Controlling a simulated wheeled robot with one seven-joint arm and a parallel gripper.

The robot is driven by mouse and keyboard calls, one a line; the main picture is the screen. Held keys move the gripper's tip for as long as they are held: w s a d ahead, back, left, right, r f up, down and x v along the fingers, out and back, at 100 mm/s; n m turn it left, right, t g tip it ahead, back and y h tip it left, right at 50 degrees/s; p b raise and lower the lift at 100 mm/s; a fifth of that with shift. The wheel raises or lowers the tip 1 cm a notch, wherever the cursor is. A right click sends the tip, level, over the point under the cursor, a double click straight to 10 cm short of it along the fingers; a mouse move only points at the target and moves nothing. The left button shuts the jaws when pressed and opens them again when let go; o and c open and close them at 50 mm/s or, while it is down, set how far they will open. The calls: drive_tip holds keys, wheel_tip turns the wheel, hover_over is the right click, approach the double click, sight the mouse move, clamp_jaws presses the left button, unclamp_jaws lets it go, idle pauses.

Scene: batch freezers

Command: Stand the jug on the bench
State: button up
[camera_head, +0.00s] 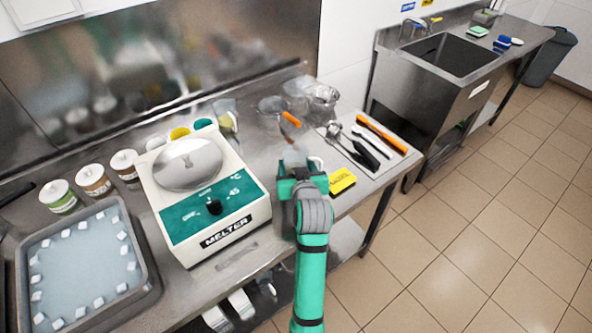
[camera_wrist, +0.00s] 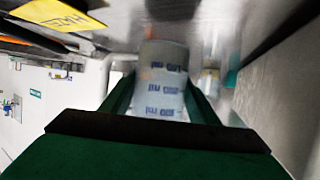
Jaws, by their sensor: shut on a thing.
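The jug (camera_wrist: 163,78) is a pale, see-through vessel with blue printed markings. In the wrist view it sits between the two green fingers of my gripper (camera_wrist: 162,105), which is shut on it. In the head view my gripper (camera_head: 298,172) is over the right part of the steel bench (camera_head: 257,145), just right of the melter. The jug there is mostly hidden behind the gripper; only a faint clear part (camera_head: 293,152) shows. I cannot tell whether its base touches the bench.
The melter (camera_head: 205,195) stands close on the left. Clear containers (camera_head: 322,100) stand behind, and dark-handled tools and an orange-handled one (camera_head: 382,135) lie to the right. A tray (camera_head: 140,240) is far left.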

drive_tip(key=shift+f, duration=1.1)
drive_tip(key=shift+s+f, duration=0.1)
drive_tip(key=o, duration=1.2)
drive_tip(key=shift+o, duration=0.2)
drive_tip(key=shift+s, duration=0.1)
drive_tip(key=v, duration=1.2)
